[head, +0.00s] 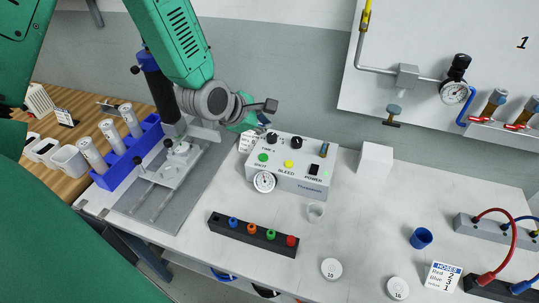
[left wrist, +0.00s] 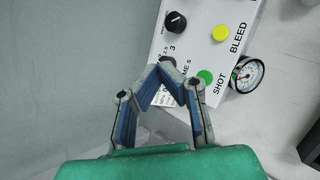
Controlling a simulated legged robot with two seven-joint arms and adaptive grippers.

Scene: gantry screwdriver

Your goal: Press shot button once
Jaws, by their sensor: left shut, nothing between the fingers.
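The white dispenser box (head: 300,188) stands on the table with its sloped panel toward me. Its green SHOT button (head: 263,157) is at the panel's left, beside the yellow BLEED button (head: 289,163). My left gripper (head: 265,118) is just behind the box's back left corner, apart from the SHOT button. In the left wrist view, its fingertips (left wrist: 167,64) are together and empty, between the black knob (left wrist: 175,22) and the green SHOT button (left wrist: 205,77). Part of that button's surroundings is hidden by the right finger. My right gripper is out of view.
A round gauge (head: 264,182) sticks out at the box's front. A black strip with coloured plugs (head: 254,234) and a small clear cup (head: 316,212) stand in front. A blue rack (head: 130,152) and a metal fixture (head: 175,168) are to the left; a white block (head: 375,161) is right.

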